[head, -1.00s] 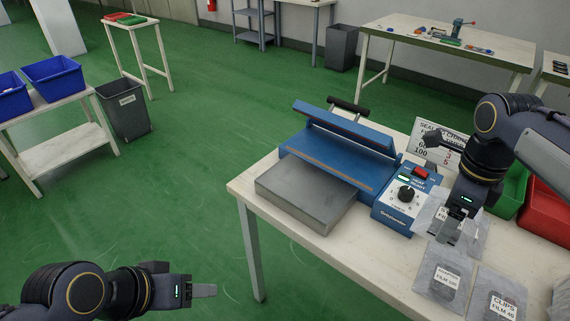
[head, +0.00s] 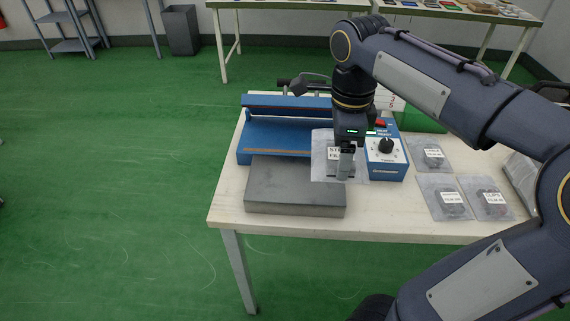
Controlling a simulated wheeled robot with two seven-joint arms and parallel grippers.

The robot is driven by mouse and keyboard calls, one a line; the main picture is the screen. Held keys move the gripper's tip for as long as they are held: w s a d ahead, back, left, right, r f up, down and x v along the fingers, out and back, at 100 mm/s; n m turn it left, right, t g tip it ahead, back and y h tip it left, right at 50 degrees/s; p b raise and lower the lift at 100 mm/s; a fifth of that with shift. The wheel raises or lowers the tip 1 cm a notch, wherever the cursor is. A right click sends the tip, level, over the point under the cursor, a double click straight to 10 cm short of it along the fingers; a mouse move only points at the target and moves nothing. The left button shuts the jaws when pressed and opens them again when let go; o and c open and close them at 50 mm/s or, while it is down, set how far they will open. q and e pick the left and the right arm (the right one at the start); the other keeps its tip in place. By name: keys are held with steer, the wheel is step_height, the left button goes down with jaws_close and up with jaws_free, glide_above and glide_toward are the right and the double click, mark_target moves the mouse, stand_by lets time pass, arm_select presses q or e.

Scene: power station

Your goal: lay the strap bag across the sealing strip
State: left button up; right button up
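The blue heat sealer (head: 262,133) stands on the table with its lid raised. Its brown sealing strip (head: 285,152) runs along the front of the blue bed. My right gripper (head: 345,172) is shut on the strap bag (head: 325,148), a clear pouch with a white label partly covered by the fingers. The bag hangs over the right end of the strip area, beside the control box (head: 386,158). I cannot tell whether it touches the sealer. The grey steel plate (head: 295,187) lies in front of the sealer. My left gripper is not in view.
Several other labelled bags (head: 452,197) lie on the table right of the control box. A green bin (head: 424,120) stands behind them, partly hidden by my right arm. The table's front left edge is clear.

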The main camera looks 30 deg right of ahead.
mark_target(314, 146)
steer(key=w+f, duration=0.1)
steer(key=w, duration=0.1)
steer(key=w+a+f, duration=0.1)
steer(key=w, duration=0.1)
steer(key=w+f, duration=0.1)
steer(key=w, duration=0.1)
steer(key=shift+w+a+f, duration=0.1)
steer(key=shift+w+a, duration=0.2)
steer(key=shift+a, duration=0.1)
steer(key=w+f, duration=0.2)
steer(key=w+a+f+b, duration=0.1)
steer(key=w+f, duration=0.1)
steer(key=f, duration=0.1)
steer(key=shift+w+f, duration=0.2)
steer(key=shift+w+a+f+b, duration=0.15)
steer(key=shift+f+b, duration=0.25)
steer(key=shift+f, duration=1.3)
steer(key=shift+f, duration=0.1)
steer(key=o, duration=1)
